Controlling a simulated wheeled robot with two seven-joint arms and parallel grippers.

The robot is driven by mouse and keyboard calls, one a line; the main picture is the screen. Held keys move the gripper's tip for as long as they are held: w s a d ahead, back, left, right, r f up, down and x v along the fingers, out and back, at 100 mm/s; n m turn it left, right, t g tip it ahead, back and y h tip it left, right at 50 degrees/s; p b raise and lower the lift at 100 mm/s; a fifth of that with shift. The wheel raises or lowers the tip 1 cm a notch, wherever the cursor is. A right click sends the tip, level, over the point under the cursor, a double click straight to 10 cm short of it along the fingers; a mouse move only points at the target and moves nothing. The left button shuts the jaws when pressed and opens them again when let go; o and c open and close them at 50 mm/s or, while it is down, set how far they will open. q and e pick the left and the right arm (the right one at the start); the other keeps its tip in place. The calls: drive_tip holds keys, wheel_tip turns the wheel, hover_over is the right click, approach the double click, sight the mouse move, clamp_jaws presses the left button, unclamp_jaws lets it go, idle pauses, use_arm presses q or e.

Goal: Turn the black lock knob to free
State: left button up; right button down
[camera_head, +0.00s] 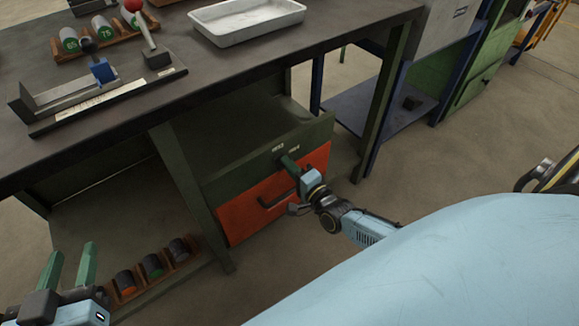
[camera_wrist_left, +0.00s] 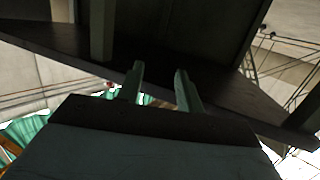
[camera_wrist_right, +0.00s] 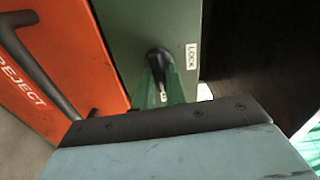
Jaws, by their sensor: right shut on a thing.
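The black lock knob (camera_wrist_right: 158,58) sits on the green cabinet front, beside a white LOCK label (camera_wrist_right: 192,57) in the right wrist view. My right gripper (camera_wrist_right: 160,88) is shut on the knob, with its green fingers on either side. The fingers hide part of it; a small pale mark shows between them. In the head view my right gripper (camera_head: 289,164) is at the cabinet's upper front, below two small labels too small to read. My left gripper (camera_head: 70,268) is open and empty at the lower left; its spread fingers also show in the left wrist view (camera_wrist_left: 160,84).
An orange drawer (camera_head: 238,212) marked REJECT, with a black handle (camera_head: 277,195), lies just below the knob. The workbench (camera_head: 330,42) above carries a tray (camera_head: 247,18) and a fixture (camera_head: 100,90). Several billets stand in a rack (camera_head: 170,270) on the lower shelf.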

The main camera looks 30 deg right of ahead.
use_arm(q)
drive_tip(key=shift+w+d+r, duration=0.1)
drive_tip(key=shift+r, duration=0.4)
use_arm(e)
drive_tip(key=shift+m, duration=0.5)
use_arm(q)
drive_tip(key=shift+t+h, duration=0.3)
use_arm(e)
drive_tip(key=c, duration=1.4)
unclamp_jaws()
drive_tip(key=shift+c, duration=0.2)
